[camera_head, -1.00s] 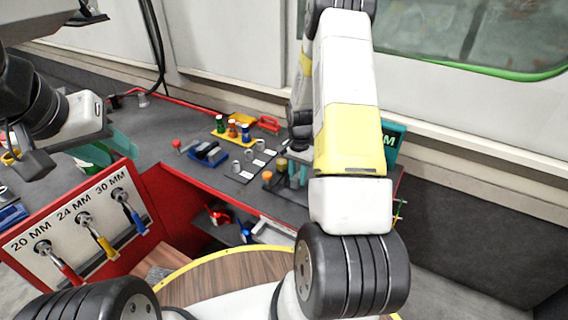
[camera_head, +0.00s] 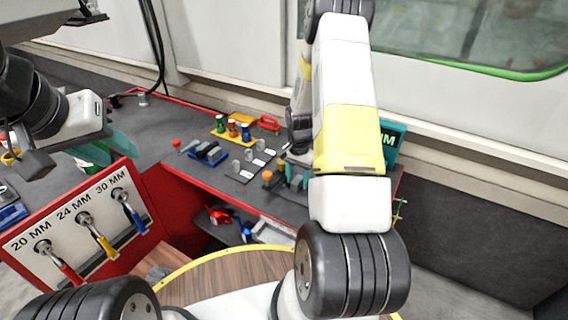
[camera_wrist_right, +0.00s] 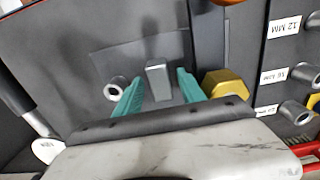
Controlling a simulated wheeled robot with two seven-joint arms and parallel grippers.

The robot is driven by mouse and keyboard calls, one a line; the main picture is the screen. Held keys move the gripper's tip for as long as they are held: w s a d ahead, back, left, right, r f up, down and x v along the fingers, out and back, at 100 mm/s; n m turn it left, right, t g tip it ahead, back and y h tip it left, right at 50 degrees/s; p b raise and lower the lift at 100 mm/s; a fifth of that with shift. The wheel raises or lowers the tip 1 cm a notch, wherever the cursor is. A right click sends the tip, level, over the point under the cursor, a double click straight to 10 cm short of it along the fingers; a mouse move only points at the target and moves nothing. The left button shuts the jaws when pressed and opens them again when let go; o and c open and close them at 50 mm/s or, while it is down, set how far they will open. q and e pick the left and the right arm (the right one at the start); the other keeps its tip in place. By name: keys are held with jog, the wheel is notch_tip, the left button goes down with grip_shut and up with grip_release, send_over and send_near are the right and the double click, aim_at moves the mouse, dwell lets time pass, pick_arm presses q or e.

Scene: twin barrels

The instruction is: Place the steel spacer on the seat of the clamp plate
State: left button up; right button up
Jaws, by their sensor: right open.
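My right gripper (camera_wrist_right: 158,82) is open in the right wrist view, its teal fingers on either side of an upright grey block (camera_wrist_right: 158,78); I cannot tell whether they touch it. A hollow steel cylinder (camera_wrist_right: 115,88) stands just left of the fingers. Both rise by a dark plate (camera_wrist_right: 125,62), perhaps the clamp plate; its seat is not clear. Steel spacers (camera_wrist_right: 294,112) lie by size labels at the right; they also show in the head view (camera_head: 249,155). In the head view my forearm partly covers the work spot. My left gripper (camera_head: 108,148) hangs at the left, away from these things.
A yellow hex piece (camera_wrist_right: 226,83) stands close to the right finger. On the bench are a blue holder (camera_head: 208,152), a yellow rack with coloured bottles (camera_head: 232,130) and a red-handled item (camera_head: 269,123). A red tool panel (camera_head: 75,232) stands at lower left.

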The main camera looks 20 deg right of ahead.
notch_tip(320, 180, up, 11)
notch_tip(320, 180, up, 18)
jog(key=n+t, duration=0.3)
jog(key=n, duration=0.1)
send_over(298, 179)
jog(key=s+a, duration=0.7)
jog(key=s+a+r+n+t+y, duration=0.1)
jog(key=s+a+r+n, duration=0.2)
jog(key=s, duration=0.5)
jog(key=s+a+r+n+t+y, duration=0.1)
jog(key=s+a+r+n+t, duration=0.1)
jog(key=s+r, duration=0.3)
jog(key=s+a+n, duration=0.1)
jog(key=s, duration=0.2)
jog(key=shift+r, duration=0.35)
jog(key=shift+o, duration=0.3)
